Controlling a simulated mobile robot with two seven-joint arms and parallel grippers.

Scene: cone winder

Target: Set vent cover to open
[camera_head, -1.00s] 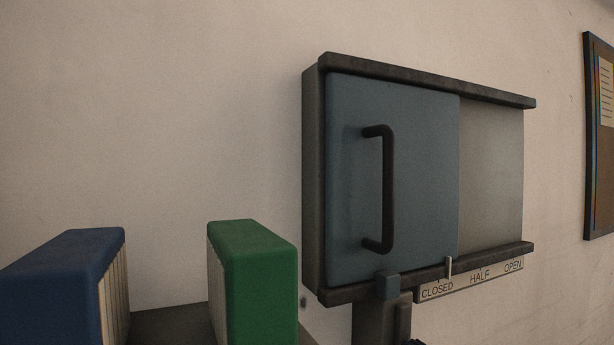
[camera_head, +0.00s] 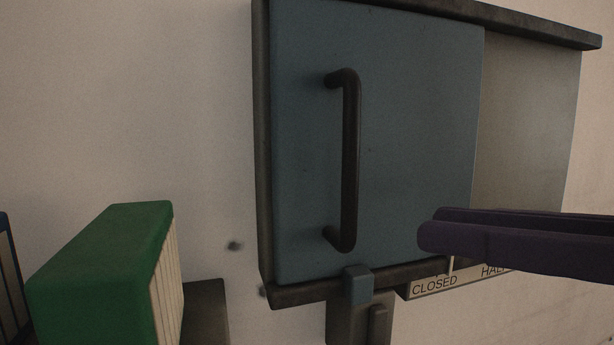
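The vent cover is a blue-grey sliding panel (camera_head: 410,110) over the left and middle of a dark wall frame. It has a dark upright bar handle (camera_head: 350,160) near its left side. A pale pointer at the cover's lower right edge stands over the CLOSED end of the label strip (camera_head: 434,285). HALF is partly hidden by my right gripper, and OPEN is hidden. My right gripper (camera_head: 432,226) comes in from the right, its purple fingers pointing left, to the right of the handle and apart from it. The gap between its fingers is unclear. My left gripper is not in view.
A pale grey area (camera_head: 530,125) shows right of the cover. A small blue block (camera_head: 357,284) and a dark bracket (camera_head: 345,318) sit below the frame. A green binder (camera_head: 95,265) stands at lower left, with a blue one (camera_head: 10,285) at the edge.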

